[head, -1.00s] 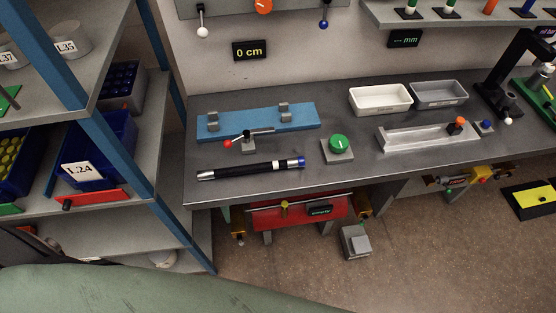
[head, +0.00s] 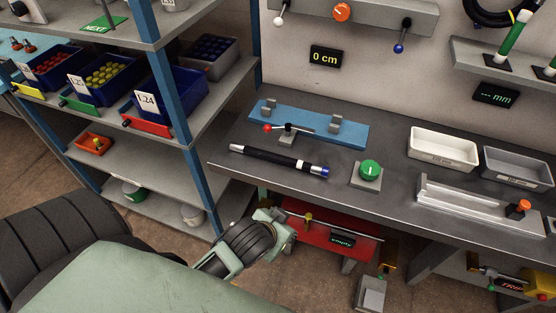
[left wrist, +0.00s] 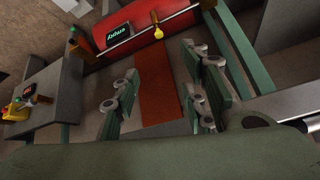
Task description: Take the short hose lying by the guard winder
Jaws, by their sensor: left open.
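A short black hose (head: 278,161) with a silver left end and a blue right end lies on the dark bench top in the head view. It lies just in front of a blue fixture (head: 350,132) and a small lever with a red knob. My left gripper (head: 277,222) is below the bench's front edge, in front of a red unit (head: 325,230) with an "empty" display. In the left wrist view my left gripper (left wrist: 155,102) has its fingers spread and nothing between them. My right gripper is not in view.
A green knob (head: 370,172) on a grey block stands right of the hose. A white tray (head: 443,150) and a grey tray (head: 517,170) stand farther right. A shelf with blue bins (head: 170,98) is at left. The bench's front edge lies between my gripper and the hose.

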